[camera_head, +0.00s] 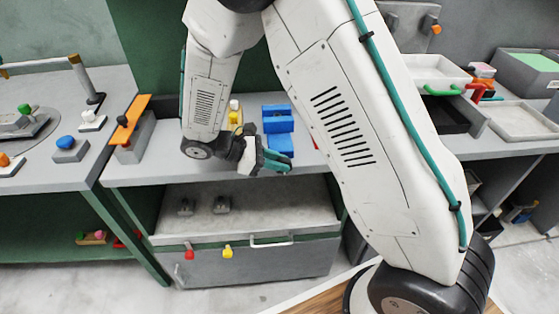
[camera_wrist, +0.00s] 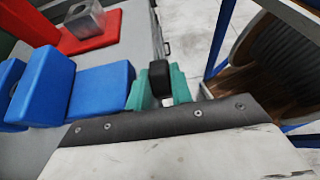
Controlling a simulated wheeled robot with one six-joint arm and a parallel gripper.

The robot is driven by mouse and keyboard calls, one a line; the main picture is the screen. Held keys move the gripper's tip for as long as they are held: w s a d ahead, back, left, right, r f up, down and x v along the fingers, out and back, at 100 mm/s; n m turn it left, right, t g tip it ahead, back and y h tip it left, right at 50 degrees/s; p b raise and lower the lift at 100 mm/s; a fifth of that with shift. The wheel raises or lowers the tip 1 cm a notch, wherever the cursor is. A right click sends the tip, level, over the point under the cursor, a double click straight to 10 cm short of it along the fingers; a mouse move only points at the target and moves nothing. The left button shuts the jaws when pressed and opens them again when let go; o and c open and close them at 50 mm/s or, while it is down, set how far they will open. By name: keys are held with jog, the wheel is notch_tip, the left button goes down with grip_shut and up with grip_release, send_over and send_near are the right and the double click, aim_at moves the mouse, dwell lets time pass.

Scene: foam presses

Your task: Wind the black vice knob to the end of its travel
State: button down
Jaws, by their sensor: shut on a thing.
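The black vice knob (camera_wrist: 159,74) shows between the two teal fingers of my gripper (camera_wrist: 160,86) in the wrist view. My gripper is shut on it, and the fingers hide its lower part. The blue vice (camera_wrist: 43,86) has upright blocks and a low blue block (camera_wrist: 100,88) left of the fingers. How the knob joins the vice is hidden. In the head view the blue vice (camera_head: 278,122) stands on the grey bench, and my gripper (camera_head: 275,162) is at its front side, near the bench edge. The knob cannot be made out there.
An open drawer (camera_head: 245,260) with red and yellow tags sits below the bench. An orange-topped block (camera_head: 132,120) stands further left.

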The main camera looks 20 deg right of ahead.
jog(key=shift+w+a+h, duration=0.1)
jog(key=shift+h, duration=0.4)
jog(key=shift+g, duration=0.3)
jog(key=c, duration=1.5)
grip_release()
jog(key=shift+f, duration=0.1)
jog(key=shift+a, duration=0.1)
jog(key=v, duration=0.7)
jog(key=shift+a, duration=0.35)
